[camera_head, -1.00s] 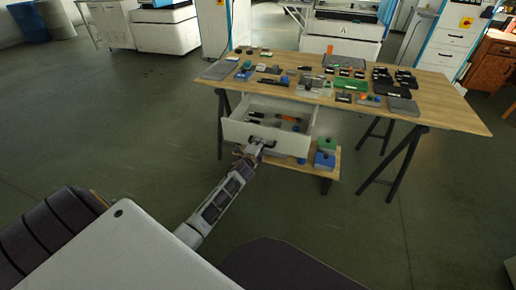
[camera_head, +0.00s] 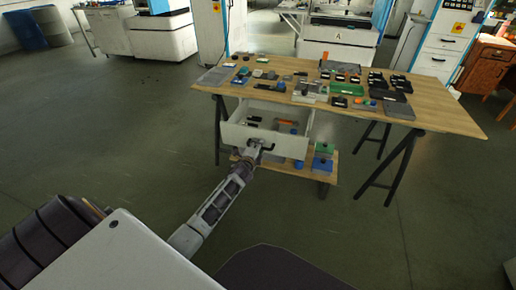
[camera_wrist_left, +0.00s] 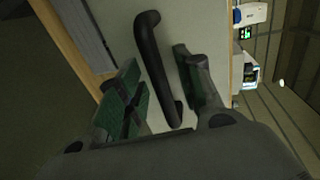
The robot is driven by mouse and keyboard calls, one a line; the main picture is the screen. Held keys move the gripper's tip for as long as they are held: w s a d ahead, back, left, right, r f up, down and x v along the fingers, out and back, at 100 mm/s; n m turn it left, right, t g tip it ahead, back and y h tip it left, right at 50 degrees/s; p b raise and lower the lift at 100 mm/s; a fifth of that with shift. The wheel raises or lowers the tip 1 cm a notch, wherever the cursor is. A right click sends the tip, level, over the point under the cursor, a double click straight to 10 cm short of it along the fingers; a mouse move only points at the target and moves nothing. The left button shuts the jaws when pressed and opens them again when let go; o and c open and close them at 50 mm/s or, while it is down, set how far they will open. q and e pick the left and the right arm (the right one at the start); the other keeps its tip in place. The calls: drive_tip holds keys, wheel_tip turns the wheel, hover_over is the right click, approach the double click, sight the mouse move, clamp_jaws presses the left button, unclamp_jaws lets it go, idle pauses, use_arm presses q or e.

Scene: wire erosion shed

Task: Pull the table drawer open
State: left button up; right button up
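The table drawer (camera_head: 237,135) is a pale box under the wooden worktable, standing pulled well out, with its inside showing. Its dark bar handle (camera_head: 267,146) is on the front panel. My left gripper (camera_head: 254,148) is at this handle. In the left wrist view, the handle (camera_wrist_left: 157,68) runs between the two spread fingers of my left gripper (camera_wrist_left: 160,95), with a gap showing beside it. The pale drawer front (camera_wrist_left: 118,25) lies behind it. My right gripper is not in view.
The worktable (camera_head: 445,117) carries several small parts, trays and plates. Under it is a low wooden shelf (camera_head: 285,169) with green and blue boxes (camera_head: 323,156). Dark trestle legs (camera_head: 385,170) stand at the right. The floor left of the table is clear.

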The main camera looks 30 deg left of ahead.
use_arm(q)
drive_tip(key=shift+s, duration=0.15)
drive_tip(key=v, duration=1.1)
drive_tip(key=shift+s, duration=0.3)
idle(0.4)
drive_tip(key=shift+r, duration=0.1)
drive_tip(key=shift+s+d, duration=0.1)
idle(0.4)
